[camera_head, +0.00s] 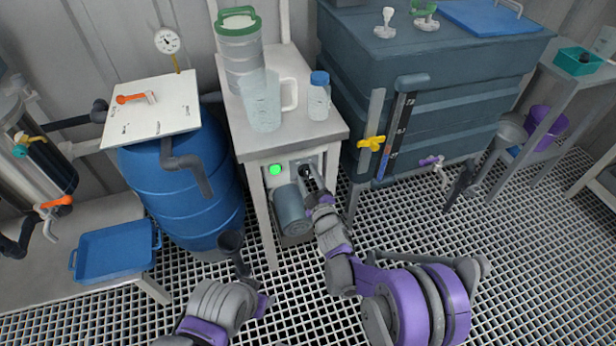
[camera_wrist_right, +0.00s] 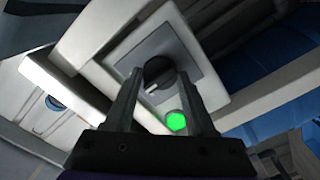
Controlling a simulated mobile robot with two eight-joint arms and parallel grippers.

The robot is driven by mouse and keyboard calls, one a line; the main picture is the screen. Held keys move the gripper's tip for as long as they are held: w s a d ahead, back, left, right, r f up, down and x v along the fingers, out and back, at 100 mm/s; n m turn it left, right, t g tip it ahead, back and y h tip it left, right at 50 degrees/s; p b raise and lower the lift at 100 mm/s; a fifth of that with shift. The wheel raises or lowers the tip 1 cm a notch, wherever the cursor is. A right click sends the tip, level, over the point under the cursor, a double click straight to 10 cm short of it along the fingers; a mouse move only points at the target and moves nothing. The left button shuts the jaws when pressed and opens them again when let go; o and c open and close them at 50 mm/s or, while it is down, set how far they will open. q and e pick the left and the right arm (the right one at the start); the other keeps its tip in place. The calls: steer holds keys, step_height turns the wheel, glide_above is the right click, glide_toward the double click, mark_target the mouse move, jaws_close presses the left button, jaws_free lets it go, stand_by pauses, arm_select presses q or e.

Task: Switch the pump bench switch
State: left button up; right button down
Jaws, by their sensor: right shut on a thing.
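The pump bench (camera_head: 335,130) is a white bench in the middle of the head view. Its front panel carries a black rotary switch (camera_wrist_right: 159,72) with a white mark on a grey plate. A lit green lamp (camera_head: 275,170) is beside the switch; it also shows in the right wrist view (camera_wrist_right: 176,121). My right gripper (camera_head: 308,174) is at the panel, shut on the switch knob, with its fingers on either side of it. In the head view the fingers partly cover the switch. My left arm is low in the head view, away from the switch; its fingers are unclear.
A green-lidded jar (camera_head: 241,50), a clear jug (camera_head: 262,100) and a blue-capped bottle (camera_head: 319,97) stand on the bench. A grey-blue pump (camera_head: 292,210) sits below. A blue barrel (camera_head: 190,210) is left, a large dark tank (camera_head: 450,75) right. Grated floor lies in front.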

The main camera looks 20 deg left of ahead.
steer(key=n+p, duration=0.1)
steer(key=n, duration=0.4)
steer(key=shift+n, duration=0.3)
stand_by(0.4)
steer(key=shift+c, duration=1.1)
jaws_free()
steer(key=v, duration=1.1)
steer(key=shift+w, duration=0.1)
